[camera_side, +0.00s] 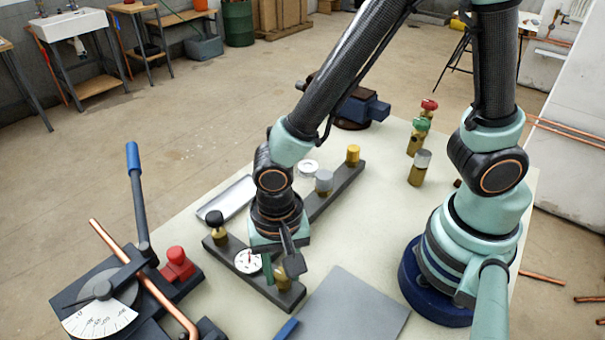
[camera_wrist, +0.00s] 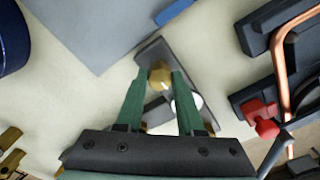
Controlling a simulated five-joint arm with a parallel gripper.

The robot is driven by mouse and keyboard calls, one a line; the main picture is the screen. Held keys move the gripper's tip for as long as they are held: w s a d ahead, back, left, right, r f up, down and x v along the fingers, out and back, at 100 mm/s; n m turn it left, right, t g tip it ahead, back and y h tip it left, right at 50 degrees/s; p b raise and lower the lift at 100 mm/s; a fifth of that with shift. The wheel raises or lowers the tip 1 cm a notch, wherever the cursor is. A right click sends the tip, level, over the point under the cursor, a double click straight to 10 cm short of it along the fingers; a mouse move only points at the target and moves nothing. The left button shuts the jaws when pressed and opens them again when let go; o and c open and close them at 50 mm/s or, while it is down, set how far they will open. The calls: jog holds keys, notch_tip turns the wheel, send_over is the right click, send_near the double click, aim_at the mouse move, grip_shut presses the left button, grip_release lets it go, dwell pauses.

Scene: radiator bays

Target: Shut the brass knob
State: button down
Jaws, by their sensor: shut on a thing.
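The brass knob (camera_side: 294,265) sits at the right end of the front dark bar (camera_side: 265,285). In the wrist view the brass knob (camera_wrist: 160,77) shows between the two green fingers. My gripper (camera_side: 280,264) points down over that end of the bar and is shut on the knob; its fingertips (camera_wrist: 159,80) lie on either side of it. The same bar carries a white dial (camera_side: 247,261) and a black knob (camera_side: 217,222) at its left end. The lower stem of the brass knob is partly hidden by my gripper. I cannot tell how far the knob is turned.
A back bar (camera_side: 345,182) carries a grey knob (camera_side: 324,181) and a yellow knob (camera_side: 353,154). A pipe bender (camera_side: 112,290) with a red part (camera_side: 177,264) stands at left. A grey plate (camera_side: 350,312) lies in front. Loose valves (camera_side: 418,168) stand at right.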

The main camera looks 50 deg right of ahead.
aim_at(282, 273)
jog(key=shift+m, duration=0.6)
jog(key=c, duration=0.5)
grip_release()
notch_tip(282, 273, up, 12)
jog(key=shift+r, duration=0.1)
jog(key=shift+w+d, duration=0.1)
jog(key=w+d+r+n+t, duration=0.2)
jog(key=d+n, duration=0.1)
jog(key=d, duration=0.3)
jog(key=w+d+r+n+t, duration=0.1)
jog(key=w+d+r+n, duration=0.1)
jog(key=d, duration=0.5)
jog(key=w+d+r+n+t, duration=0.1)
jog(key=d+r+n+t, duration=0.1)
jog(key=d+r+n, duration=0.2)
jog(key=shift+w+d+t, duration=0.15)
jog(key=shift+w+d, duration=0.05)
jog(key=shift+d, duration=0.4)
jog(key=shift+w+d+t, duration=0.15)
jog(key=shift+w+d, duration=0.05)
jog(key=shift+d, duration=0.4)
